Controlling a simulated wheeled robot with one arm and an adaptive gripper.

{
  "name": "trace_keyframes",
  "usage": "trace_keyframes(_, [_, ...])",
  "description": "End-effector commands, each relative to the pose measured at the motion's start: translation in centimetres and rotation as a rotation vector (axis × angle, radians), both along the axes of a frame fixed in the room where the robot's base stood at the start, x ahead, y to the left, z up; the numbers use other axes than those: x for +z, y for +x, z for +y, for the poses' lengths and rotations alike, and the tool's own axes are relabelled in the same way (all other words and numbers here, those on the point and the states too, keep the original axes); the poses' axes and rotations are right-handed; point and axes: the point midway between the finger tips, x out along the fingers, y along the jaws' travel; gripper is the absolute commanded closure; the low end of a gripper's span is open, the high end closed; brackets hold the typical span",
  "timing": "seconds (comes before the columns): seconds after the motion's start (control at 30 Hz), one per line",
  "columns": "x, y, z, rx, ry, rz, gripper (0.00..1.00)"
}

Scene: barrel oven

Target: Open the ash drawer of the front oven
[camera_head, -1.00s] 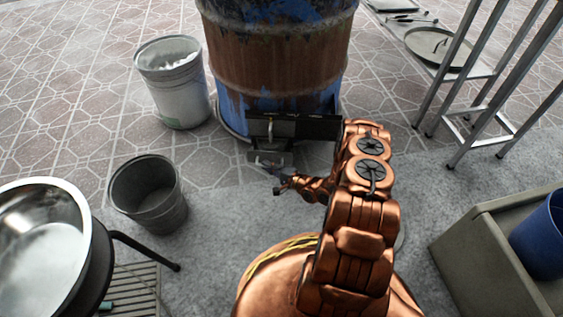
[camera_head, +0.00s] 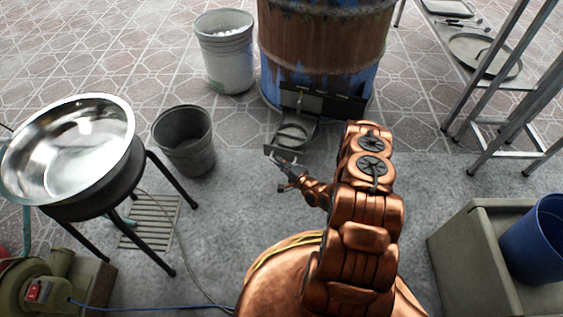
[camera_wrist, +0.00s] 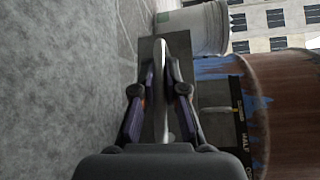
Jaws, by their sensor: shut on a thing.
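The front oven is a rusty barrel (camera_head: 322,45) with flaking blue paint; it also shows at the right of the wrist view (camera_wrist: 290,90). At its foot, the ash drawer (camera_head: 292,134) stands pulled out toward me, its inside visible from above. My gripper (camera_head: 272,155) is at the drawer's front. In the wrist view my gripper (camera_wrist: 161,75) is shut on the pale bar handle (camera_wrist: 161,55), with a finger on each side, before the dark drawer front (camera_wrist: 182,47). The dark open flap or panel (camera_head: 335,103) on the barrel is above the drawer.
A white bucket (camera_head: 226,55) and a grey bucket (camera_head: 184,140) stand left of the drawer. A steel bowl (camera_head: 70,145) on a black stand is farther left. A metal rack (camera_head: 490,130) and a grey box (camera_head: 470,260) are at the right. The floor before the drawer is clear.

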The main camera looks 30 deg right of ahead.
Motion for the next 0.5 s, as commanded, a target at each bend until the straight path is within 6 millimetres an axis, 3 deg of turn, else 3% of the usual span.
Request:
trace_keyframes(0.3, [-0.03,-0.06,-0.02,-0.001,0.001,0.000,1.00])
trace_keyframes(0.33, [-0.03,-0.06,-0.02,-0.001,0.001,0.000,0.86])
trace_keyframes(0.5, [-0.03,-0.02,0.07,0.001,0.001,0.000,0.68])
